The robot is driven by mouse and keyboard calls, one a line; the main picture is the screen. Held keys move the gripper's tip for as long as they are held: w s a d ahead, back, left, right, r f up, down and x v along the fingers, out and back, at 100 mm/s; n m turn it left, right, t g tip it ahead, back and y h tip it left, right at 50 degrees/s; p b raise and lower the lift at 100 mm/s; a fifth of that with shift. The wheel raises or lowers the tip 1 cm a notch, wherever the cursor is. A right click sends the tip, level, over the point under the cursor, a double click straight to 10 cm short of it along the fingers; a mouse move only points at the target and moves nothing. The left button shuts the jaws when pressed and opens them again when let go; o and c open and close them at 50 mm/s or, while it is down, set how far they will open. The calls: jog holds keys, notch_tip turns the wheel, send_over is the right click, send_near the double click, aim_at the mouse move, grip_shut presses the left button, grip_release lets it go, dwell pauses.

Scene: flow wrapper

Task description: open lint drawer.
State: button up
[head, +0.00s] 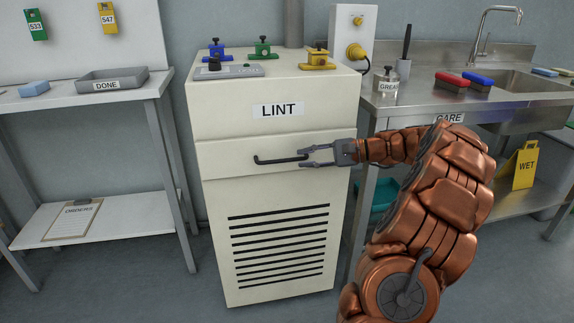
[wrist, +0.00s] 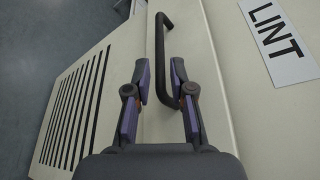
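The lint drawer (head: 230,158) is the cream front panel below the LINT label (head: 278,110) on the cabinet. It looks closed, about flush with the cabinet face. Its dark bar handle (head: 275,160) runs sideways across the panel. My gripper (head: 306,155) is at the right end of the handle, coming from the right. In the wrist view the handle (wrist: 159,45) passes between the two fingers of my gripper (wrist: 161,80). The fingers are apart, one on each side of the bar, with gaps showing. Whether either fingertip touches the bar is hard to tell.
Blue, green and yellow clamp-like pieces (head: 263,48) stand on the cabinet top. A table with a grey DONE tray (head: 112,79) is at left. A steel sink counter (head: 420,95) is close on the right, behind my arm. Floor in front of the cabinet is clear at left.

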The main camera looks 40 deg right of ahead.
aim_at(292, 160)
jog(key=shift+b+x, duration=0.7)
jog(key=shift+x, duration=2.25)
grip_shut()
